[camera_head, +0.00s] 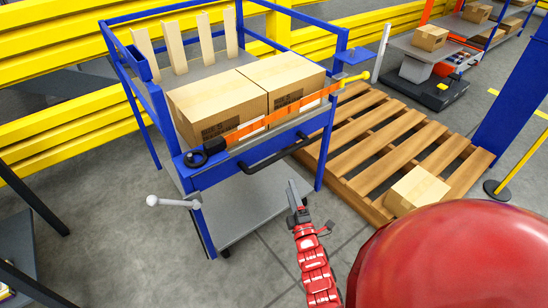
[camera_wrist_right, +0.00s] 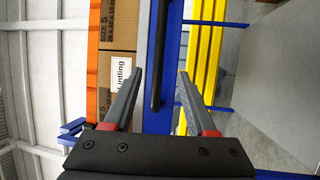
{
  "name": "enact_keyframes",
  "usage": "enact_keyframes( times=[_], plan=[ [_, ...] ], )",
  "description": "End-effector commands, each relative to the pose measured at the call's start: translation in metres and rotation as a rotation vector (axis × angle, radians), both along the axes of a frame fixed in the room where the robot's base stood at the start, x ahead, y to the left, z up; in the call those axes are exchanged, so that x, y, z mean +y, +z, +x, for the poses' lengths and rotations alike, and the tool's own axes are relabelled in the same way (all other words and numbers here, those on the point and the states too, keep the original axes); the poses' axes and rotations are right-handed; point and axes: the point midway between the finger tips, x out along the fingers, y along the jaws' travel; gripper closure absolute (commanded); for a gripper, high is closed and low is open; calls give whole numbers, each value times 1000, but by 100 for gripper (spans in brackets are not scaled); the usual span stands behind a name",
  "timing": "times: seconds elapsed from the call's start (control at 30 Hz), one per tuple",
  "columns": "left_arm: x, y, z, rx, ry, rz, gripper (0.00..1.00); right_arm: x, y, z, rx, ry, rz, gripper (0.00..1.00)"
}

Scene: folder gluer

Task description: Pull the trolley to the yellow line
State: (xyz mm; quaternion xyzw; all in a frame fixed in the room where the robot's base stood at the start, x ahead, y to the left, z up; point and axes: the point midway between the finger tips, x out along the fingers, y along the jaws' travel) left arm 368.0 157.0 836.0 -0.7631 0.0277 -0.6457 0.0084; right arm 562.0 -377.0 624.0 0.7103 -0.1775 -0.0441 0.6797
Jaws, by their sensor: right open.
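The blue trolley (camera_head: 147,95) stands in the left half of the head view. My right gripper (camera_head: 296,197) is just below and in front of the handle. In the right wrist view the open fingers (camera_wrist_right: 161,72) point at the handle (camera_wrist_right: 160,55), which lies between them farther ahead, not gripped. Short yellow floor marks (camera_head: 541,114) show at the far right; whether they are the named line I cannot tell. My left gripper is out of view.
A wooden pallet (camera_head: 350,135) with a small box (camera_head: 417,190) lies right of the trolley. Yellow barrier rails (camera_head: 60,45) run behind it. A blue post (camera_head: 512,100) and a thin yellow post (camera_head: 522,165) stand at right. The floor in front of the trolley is clear.

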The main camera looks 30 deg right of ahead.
Motion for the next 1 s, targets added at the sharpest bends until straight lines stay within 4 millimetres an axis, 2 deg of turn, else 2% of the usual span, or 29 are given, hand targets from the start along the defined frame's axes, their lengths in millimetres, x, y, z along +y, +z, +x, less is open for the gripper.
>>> enact_keyframes(
  times=[0.2,0.5,0.7,1.0],
  plan=[
    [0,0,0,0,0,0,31,-16,12,48,-6,2,-1,43],
    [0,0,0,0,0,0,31,-34,21,104,-4,2,1,43],
    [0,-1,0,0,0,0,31,-41,25,126,-2,1,1,43],
    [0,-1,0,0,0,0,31,-44,26,133,-2,1,2,43]
  ],
)
